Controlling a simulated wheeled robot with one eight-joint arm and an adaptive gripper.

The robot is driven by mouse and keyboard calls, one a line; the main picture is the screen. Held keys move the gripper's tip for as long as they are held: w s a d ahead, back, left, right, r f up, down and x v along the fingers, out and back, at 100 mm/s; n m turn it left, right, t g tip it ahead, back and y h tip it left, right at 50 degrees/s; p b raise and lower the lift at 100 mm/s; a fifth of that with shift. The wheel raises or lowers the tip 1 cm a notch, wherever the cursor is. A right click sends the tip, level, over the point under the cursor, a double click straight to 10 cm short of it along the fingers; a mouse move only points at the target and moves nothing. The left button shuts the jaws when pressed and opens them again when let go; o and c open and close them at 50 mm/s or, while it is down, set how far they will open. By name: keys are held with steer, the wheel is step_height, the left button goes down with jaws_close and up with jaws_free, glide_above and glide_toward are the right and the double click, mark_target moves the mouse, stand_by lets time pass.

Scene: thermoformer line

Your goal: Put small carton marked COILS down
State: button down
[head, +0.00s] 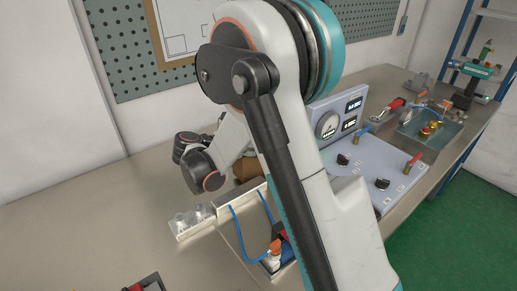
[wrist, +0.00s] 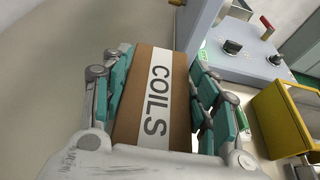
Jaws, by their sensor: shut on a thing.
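The small carton marked COILS (wrist: 158,100) is brown with a white label band, and it fills the space between the fingers in the wrist view. My gripper (wrist: 160,105) is shut on it, with teal-padded fingers on both sides. In the head view my arm hides most of the gripper. A small brown patch, likely the carton (head: 246,169), shows behind my arm at the bench. I cannot tell whether the carton touches the surface beneath it.
The grey bench (head: 80,220) is clear at the left. A control panel with gauge and knobs (head: 375,178) stands to the right. A small white tray with clear cups (head: 192,220) and a tray with a blue cord and bottle (head: 240,238) lie near my arm. A yellow bin (wrist: 285,118) is at right.

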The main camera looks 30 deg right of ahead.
steer(key=shift+f, duration=0.8)
steer(key=shift+r, duration=0.1)
steer(key=c, duration=0.6)
jaws_free()
